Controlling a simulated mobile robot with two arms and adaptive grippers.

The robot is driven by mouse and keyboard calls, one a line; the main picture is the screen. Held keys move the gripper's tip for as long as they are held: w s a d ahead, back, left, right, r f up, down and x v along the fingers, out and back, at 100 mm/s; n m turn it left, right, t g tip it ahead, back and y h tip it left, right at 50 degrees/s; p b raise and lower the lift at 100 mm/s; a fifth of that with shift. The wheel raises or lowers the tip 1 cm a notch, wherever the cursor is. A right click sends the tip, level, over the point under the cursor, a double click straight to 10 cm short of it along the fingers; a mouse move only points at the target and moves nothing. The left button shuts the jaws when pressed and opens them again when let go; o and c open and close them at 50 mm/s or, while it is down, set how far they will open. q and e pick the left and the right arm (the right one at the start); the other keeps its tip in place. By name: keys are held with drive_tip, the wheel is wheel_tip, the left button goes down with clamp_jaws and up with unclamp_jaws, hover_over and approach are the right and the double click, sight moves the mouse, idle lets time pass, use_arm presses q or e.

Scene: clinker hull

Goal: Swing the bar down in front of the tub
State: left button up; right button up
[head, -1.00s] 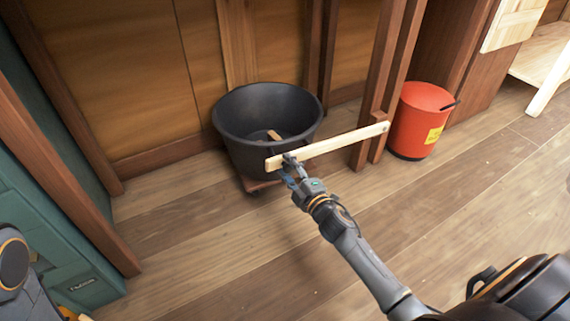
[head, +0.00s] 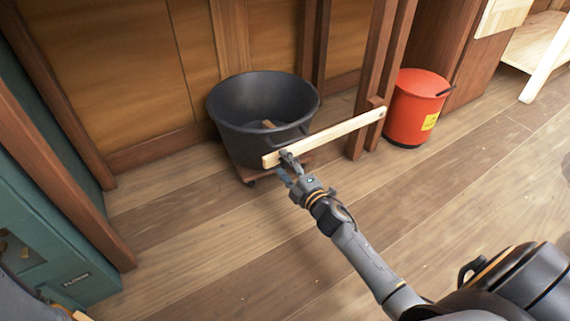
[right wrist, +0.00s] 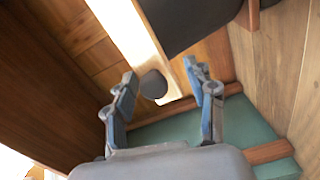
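The pale wooden bar (head: 330,138) is hinged at its right end on a brown post (head: 373,80). It slopes down to the left, its free end across the lower front of the black tub (head: 240,115). My right gripper (head: 287,168) is at the bar's free end. In the right wrist view the bar (right wrist: 135,35) carries a dark round knob (right wrist: 153,85). The open fingers of my right gripper (right wrist: 162,82) stand on either side of the knob, with gaps visible. My left gripper is not clearly in view.
A red bin (head: 412,115) stands right of the post. A teal cabinet (head: 50,250) and brown upright are at left. The plank floor (head: 210,240) in front is clear.

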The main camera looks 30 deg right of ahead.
drive_tip(key=shift+s+f, duration=0.15)
drive_tip(key=shift+f, duration=0.05)
drive_tip(key=s+d, duration=0.1)
drive_tip(key=s, duration=1)
drive_tip(key=shift+s+r, duration=0.2)
drive_tip(key=shift+s, duration=0.2)
